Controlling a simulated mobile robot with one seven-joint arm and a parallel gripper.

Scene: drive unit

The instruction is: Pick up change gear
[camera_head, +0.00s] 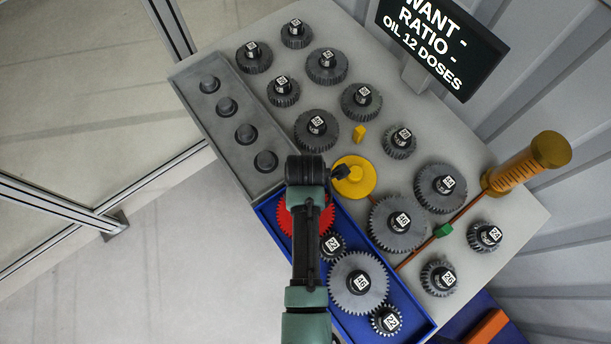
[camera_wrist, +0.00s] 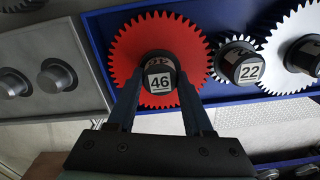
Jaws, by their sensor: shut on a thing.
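The change gear is a red toothed gear (camera_head: 284,218) at the upper end of the blue tray, partly hidden by my arm in the head view. In the wrist view the red gear (camera_wrist: 130,50) faces me, with a dark hub (camera_wrist: 157,62) labelled 46. My gripper (camera_wrist: 160,82) has one finger on each side of that hub and is shut on it. I cannot tell whether the gear still rests in the tray or is slightly raised. My fingertips are hidden in the head view.
The blue tray (camera_head: 428,325) also holds a small gear (camera_head: 333,245) beside the red one and a large silver gear (camera_head: 345,281). A grey peg rack (camera_head: 222,128) stands left. Several dark gears, a yellow disc (camera_head: 360,179) and a sign (camera_head: 440,45) stand on the table.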

